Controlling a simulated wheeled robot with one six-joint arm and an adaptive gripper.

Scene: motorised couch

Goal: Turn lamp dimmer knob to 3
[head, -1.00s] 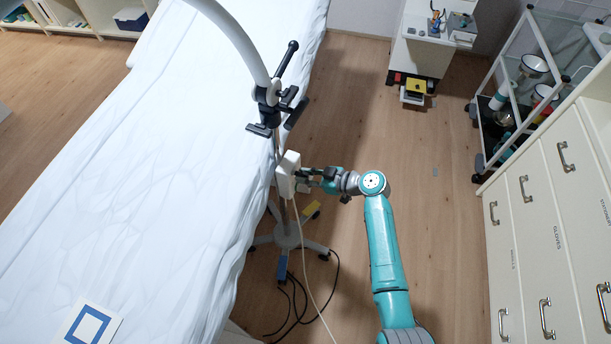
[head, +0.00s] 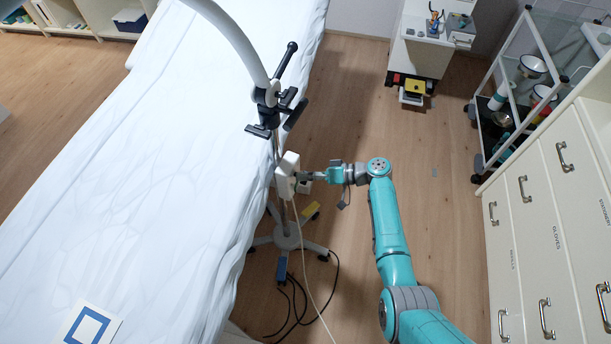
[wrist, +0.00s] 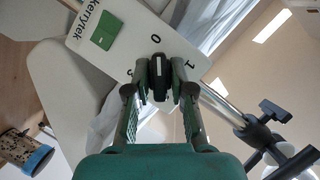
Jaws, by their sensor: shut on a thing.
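The lamp dimmer is a white box (head: 287,176) on the lamp's stand in the head view, beside the couch. In the wrist view its white face plate (wrist: 150,28) shows a green square, lettering, a 0 and a 1; other marks are partly covered by my fingers. The dark dimmer knob (wrist: 158,78) sits between my fingertips. My gripper (wrist: 160,82) is shut on the knob, with a finger on each side. In the head view my gripper (head: 307,177) reaches the box from the right.
The white couch (head: 150,190) lies left of the lamp. The lamp's wheeled base (head: 287,237) and black cables (head: 292,310) are on the floor below. A drawer cabinet (head: 550,220) and a trolley (head: 515,90) stand at the right. Open floor lies between.

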